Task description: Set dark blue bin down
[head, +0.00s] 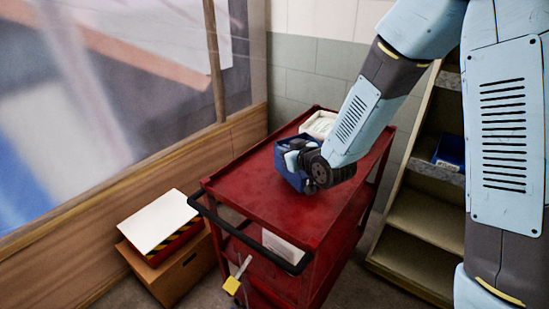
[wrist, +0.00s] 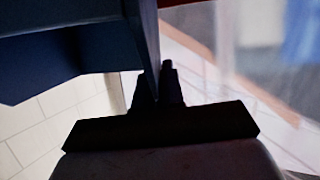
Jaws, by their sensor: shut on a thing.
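The dark blue bin (head: 287,174) is at the red cart's (head: 260,205) top, toward its far half, in the head view. My gripper (head: 300,152) is at the bin's right and upper side, shut on it. In the wrist view the bin (wrist: 70,50) fills the upper left, and its wall runs down between the fingers of my gripper (wrist: 158,88). Whether the bin's underside touches the cart top cannot be told. My gripper hides part of the bin.
A white container (head: 319,123) stands on the cart's far end, close behind the bin. The cart top's near half is clear. A shelf unit (head: 425,215) with another blue bin (head: 450,152) stands right.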

